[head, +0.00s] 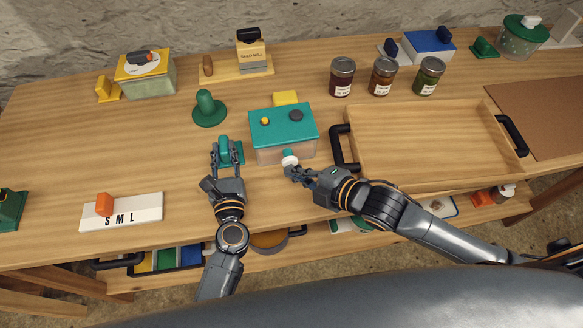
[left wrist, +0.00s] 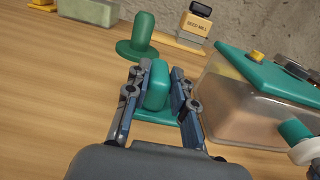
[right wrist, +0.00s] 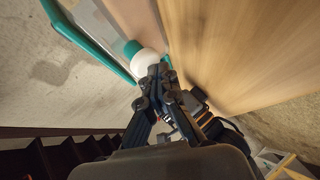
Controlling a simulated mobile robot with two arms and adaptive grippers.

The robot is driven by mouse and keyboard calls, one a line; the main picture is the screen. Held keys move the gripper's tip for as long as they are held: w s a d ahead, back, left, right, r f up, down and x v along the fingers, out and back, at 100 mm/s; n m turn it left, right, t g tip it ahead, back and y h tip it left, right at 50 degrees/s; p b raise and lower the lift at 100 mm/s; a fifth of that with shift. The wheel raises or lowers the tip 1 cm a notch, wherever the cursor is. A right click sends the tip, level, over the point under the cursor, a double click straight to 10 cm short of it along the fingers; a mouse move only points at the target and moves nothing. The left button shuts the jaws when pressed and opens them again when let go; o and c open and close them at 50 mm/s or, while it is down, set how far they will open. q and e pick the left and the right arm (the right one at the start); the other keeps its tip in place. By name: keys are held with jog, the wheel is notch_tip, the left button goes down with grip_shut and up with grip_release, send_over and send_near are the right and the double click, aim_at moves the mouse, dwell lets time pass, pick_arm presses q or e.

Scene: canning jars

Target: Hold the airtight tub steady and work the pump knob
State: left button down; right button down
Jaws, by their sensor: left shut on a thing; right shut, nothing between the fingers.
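The airtight tub (head: 284,148) has clear walls and a teal lid (head: 262,135) with a yellow button and a dark round knob on top. A white pump knob with a teal collar (head: 289,160) sticks out of its front wall; it also shows in the right wrist view (right wrist: 148,62). My right gripper (head: 289,172) is shut and empty, its fingertips at the white knob; I cannot tell whether they touch.
A green knobbed stand (head: 208,108) is behind my left gripper. A yellow block (head: 286,98) is behind the tub. A wooden tray (head: 430,150) with black handles lies at right, with several jars (head: 383,77) behind. An S M L board (head: 122,212) is at front left.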

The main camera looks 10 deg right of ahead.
jog(key=shift+w, duration=0.3)
dwell(0.4)
jog(key=shift+s, duration=1.8)
jog(key=shift+s+d, duration=0.1)
jog(key=shift+s, duration=2.4)
jog(key=s, duration=0.3)
jog(key=shift+s+d, duration=0.2)
jog(key=shift+s, duration=0.05)
